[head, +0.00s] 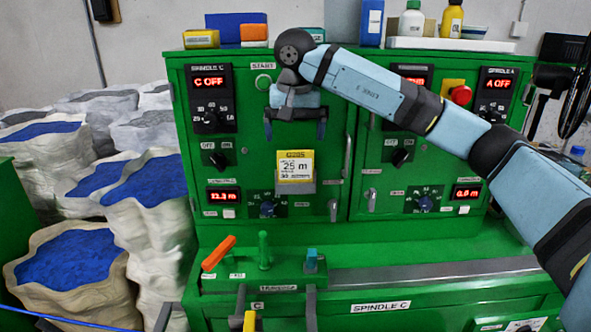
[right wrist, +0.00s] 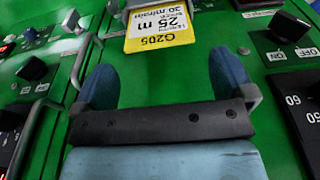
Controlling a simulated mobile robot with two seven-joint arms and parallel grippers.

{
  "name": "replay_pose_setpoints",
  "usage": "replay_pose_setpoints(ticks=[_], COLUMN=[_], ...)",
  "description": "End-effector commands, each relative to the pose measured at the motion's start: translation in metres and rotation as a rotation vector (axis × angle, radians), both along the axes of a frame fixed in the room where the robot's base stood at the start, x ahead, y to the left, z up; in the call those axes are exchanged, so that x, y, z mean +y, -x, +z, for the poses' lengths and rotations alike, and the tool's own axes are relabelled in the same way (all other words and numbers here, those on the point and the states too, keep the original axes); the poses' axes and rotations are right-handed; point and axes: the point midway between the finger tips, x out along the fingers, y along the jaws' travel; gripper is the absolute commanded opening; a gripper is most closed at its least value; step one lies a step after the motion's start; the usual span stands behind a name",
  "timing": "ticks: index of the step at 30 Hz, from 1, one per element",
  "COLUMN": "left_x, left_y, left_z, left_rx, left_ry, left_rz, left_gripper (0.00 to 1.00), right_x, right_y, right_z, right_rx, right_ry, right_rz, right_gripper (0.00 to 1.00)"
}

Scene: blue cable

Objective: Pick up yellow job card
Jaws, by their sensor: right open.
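The yellow job card (head: 295,160) has a white label reading "25 m". It stands upright in a small grey holder (head: 296,188) on the front of the green machine. In the right wrist view the card (right wrist: 160,32) appears upside down, with its holder at its top edge. My right gripper (head: 295,131) is open and empty in front of the panel, just above the card. In the right wrist view its two blue fingers (right wrist: 164,72) are spread, and the card lies beyond their tips, apart from them. My left gripper is not in view.
The green panel (head: 230,165) carries knobs, switches and red displays around the card. A vertical handle (head: 347,157) stands to its right. Levers, one orange (head: 219,253), rise from the ledge below. Sacks of blue material (head: 72,260) fill the left. Bottles and boxes stand on top.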

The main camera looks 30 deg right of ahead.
Motion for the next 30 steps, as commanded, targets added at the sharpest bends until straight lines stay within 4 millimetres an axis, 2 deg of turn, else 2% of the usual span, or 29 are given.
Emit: replay_pose_setpoints(ticks=[8, 17, 24, 29, 30], left_x=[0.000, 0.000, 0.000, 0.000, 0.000], left_y=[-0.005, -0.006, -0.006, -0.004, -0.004], left_z=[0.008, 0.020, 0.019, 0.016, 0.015], left_rx=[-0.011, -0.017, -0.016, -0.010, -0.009], left_ry=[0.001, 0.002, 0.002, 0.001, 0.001], left_rz=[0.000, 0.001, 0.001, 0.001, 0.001], left_gripper=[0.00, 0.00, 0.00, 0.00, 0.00], right_x=[-0.001, -0.005, -0.005, -0.005, -0.005], right_y=[-0.001, -0.003, -0.003, -0.003, -0.003], right_z=[-0.017, -0.058, -0.061, -0.061, -0.061], right_rx=[0.002, 0.002, 0.000, 0.000, 0.000], right_ry=[0.000, 0.000, 0.000, 0.000, 0.000], right_rz=[0.001, 0.000, 0.001, 0.001, 0.001], right_gripper=[1.00, 1.00, 1.00, 0.64, 0.64])
